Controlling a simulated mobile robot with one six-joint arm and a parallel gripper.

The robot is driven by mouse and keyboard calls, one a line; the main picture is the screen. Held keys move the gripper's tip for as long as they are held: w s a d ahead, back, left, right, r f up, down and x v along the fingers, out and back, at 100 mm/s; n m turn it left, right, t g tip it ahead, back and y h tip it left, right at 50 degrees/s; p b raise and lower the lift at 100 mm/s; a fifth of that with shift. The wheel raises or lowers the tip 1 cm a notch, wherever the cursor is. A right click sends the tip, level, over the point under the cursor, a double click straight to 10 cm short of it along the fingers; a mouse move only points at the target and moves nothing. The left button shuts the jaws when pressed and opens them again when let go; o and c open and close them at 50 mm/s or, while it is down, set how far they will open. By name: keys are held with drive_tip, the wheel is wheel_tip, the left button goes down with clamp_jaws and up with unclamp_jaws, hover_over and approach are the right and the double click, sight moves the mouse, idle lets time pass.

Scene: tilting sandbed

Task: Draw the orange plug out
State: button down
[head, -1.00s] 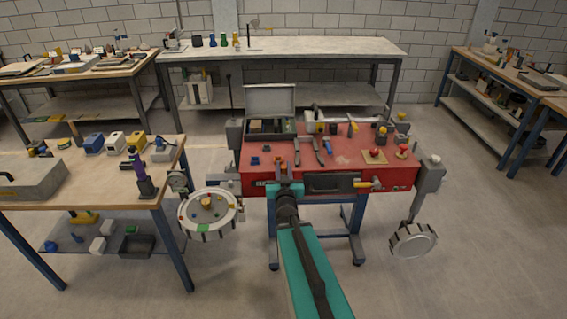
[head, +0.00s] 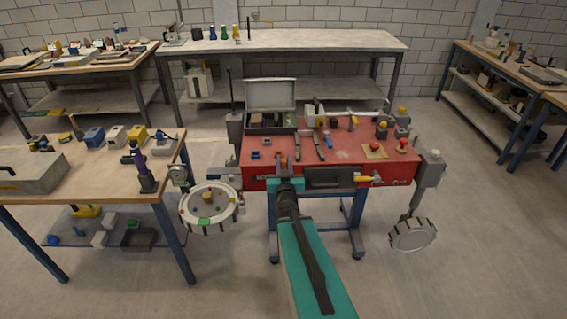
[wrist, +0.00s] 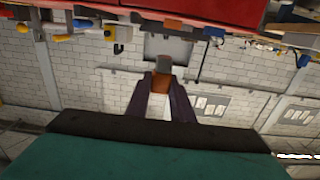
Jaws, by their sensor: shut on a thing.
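My gripper (head: 284,171) is at the front edge of the red bench (head: 342,154), left of its middle. Its dark fingers (wrist: 160,97) are shut on the orange plug (wrist: 161,83). In the wrist view a grey end of the plug sticks out beyond the fingertips. Wall and a grey lid show behind this end, and I see no socket around it. In the head view the orange plug (head: 283,159) is a small patch just beyond my fingers. I cannot make out its socket.
An open grey toolbox (head: 271,95) stands behind my gripper on the bench. Pliers-like tools (head: 306,142) lie right of it. A round white tray (head: 209,206) hangs at left, beside a wooden table (head: 70,173).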

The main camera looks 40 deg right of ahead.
drive_tip(key=shift+r, duration=0.7)
drive_tip(key=shift+r, duration=0.2)
drive_tip(key=shift+r+p, duration=0.65)
drive_tip(key=shift+r, duration=0.05)
idle(0.3)
drive_tip(key=shift+r+p, duration=0.8)
drive_tip(key=shift+d, duration=0.1)
drive_tip(key=s+d, duration=0.4)
drive_tip(key=d, duration=0.2)
drive_tip(key=shift+s+d, duration=0.2)
drive_tip(key=shift+d, duration=0.1)
idle(0.9)
drive_tip(key=shift+w, duration=0.1)
